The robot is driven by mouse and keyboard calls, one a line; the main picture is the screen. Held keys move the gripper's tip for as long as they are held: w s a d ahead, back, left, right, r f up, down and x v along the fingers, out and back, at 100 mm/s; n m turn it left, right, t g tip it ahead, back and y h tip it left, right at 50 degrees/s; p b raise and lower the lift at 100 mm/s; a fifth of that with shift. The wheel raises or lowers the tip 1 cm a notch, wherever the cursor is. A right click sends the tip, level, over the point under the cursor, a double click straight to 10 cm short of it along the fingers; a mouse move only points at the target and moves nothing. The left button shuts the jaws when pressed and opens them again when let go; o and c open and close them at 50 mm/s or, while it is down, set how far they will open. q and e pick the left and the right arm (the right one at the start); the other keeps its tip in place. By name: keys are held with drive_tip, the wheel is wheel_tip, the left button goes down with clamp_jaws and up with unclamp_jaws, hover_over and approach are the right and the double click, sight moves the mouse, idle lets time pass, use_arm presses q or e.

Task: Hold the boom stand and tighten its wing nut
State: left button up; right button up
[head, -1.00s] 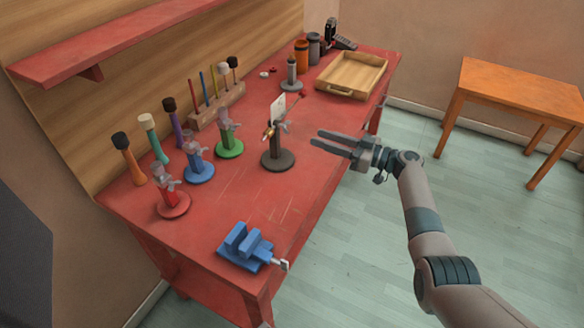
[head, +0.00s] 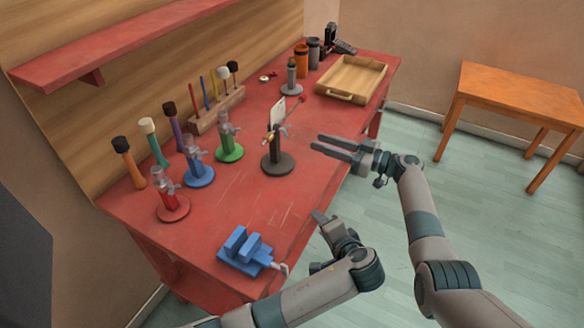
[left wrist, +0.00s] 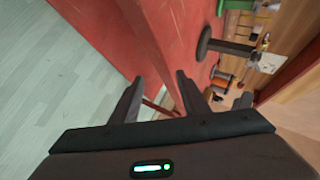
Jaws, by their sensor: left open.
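The boom stand (head: 276,153) is dark, with a round base. It stands upright on the red bench. Its brass wing nut (head: 268,136) is on the upper left side of the post, beside a white card and a red-tipped rod. The stand also shows at the upper right of the left wrist view (left wrist: 230,46), lying sideways in the picture. My right gripper (head: 316,142) is open and empty, to the right of the stand and apart from it. My left gripper (head: 317,242) is open and empty near the bench's front edge, nearer than the stand.
Red, blue and green stands (head: 229,150) are left of the boom stand. A blue vise (head: 245,247) sits at the near bench corner. A mallet rack (head: 217,112), a wooden tray (head: 352,76) and canisters (head: 301,58) are behind. The bench (head: 250,205) has clear room in front of the stand.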

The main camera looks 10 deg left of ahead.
sight(264, 137)
use_arm(q)
drive_tip(key=w+a+r+t+y, duration=0.2)
drive_tip(key=w+a+r+y, duration=0.5)
drive_tip(key=r, duration=0.6)
drive_tip(key=w+a, duration=0.1)
drive_tip(key=a, duration=0.1)
drive_tip(key=shift+a+t, duration=0.35)
drive_tip(key=shift+t, duration=0.05)
drive_tip(key=x, duration=1.7)
drive_tip(key=shift+w+a, duration=0.1)
drive_tip(key=shift+a, duration=0.05)
clamp_jaws()
